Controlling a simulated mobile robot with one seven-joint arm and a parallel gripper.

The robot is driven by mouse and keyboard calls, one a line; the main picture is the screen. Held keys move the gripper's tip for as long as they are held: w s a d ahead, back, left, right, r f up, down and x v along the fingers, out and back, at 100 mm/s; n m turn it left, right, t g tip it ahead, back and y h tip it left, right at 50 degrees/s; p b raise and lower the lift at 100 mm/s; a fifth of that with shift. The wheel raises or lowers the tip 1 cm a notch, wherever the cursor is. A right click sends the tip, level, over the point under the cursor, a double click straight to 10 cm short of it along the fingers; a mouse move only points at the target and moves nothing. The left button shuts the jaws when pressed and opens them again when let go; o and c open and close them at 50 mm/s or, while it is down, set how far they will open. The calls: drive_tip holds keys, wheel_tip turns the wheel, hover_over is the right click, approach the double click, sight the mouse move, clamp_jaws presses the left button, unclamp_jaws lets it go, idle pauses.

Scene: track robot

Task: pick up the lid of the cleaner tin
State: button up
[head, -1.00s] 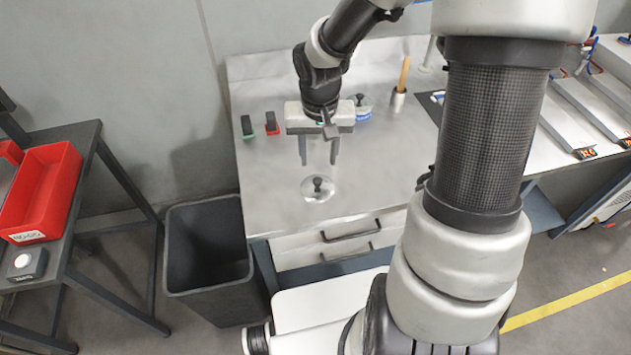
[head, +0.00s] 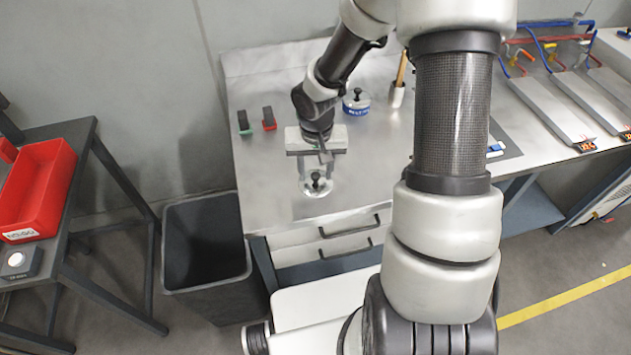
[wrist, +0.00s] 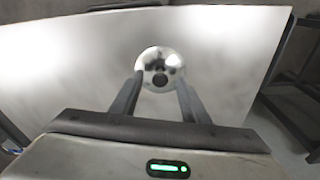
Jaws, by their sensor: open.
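A round shiny metal lid (head: 317,191) with a black knob lies flat on the steel bench near its front edge. My gripper (head: 316,184) is open above the lid, pointing down, with one finger on each side of the knob. In the wrist view the lid (wrist: 149,59) shows beyond the fingertips of my gripper (wrist: 159,82), and its dark knob sits between them. Whether the fingers touch the lid cannot be told. A tin with a blue label (head: 356,109) stands further back, with a black knob on its top.
Green and red dark-topped blocks (head: 269,124) stand at the back left of the bench (head: 260,205). A holder with a wooden handle (head: 397,97) stands right of the tin. A grey bin (head: 206,290) is left of the bench. A red tray (head: 45,190) sits on a side table.

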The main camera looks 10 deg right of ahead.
clamp_jaws()
